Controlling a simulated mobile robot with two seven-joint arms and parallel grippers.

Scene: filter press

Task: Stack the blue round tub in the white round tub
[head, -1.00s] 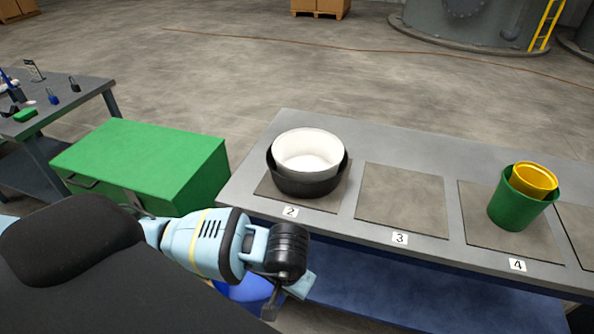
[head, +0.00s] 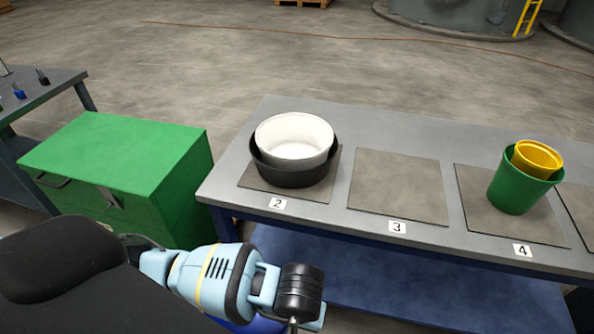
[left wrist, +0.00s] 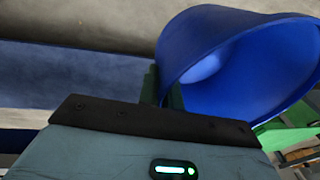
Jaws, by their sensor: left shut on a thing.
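The white round tub (head: 294,131) sits upright inside a wider black tub (head: 290,172) on the mat marked 2, on the grey bench. The blue round tub (left wrist: 196,48) fills the upper right of the left wrist view, tilted, with its open mouth facing right. My left gripper (left wrist: 163,88) is shut on the blue tub's wall. In the head view only a sliver of the blue tub (head: 250,326) shows at the bottom edge, below my left wrist. My left fingers are mostly cut off there. My right gripper is not in view.
On the bench (head: 330,120), the mat marked 3 (head: 398,188) is empty. A green tub (head: 514,192) with a yellow tub (head: 538,156) inside stands on mat 4. A green cabinet (head: 115,150) stands left of the bench, near my left arm.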

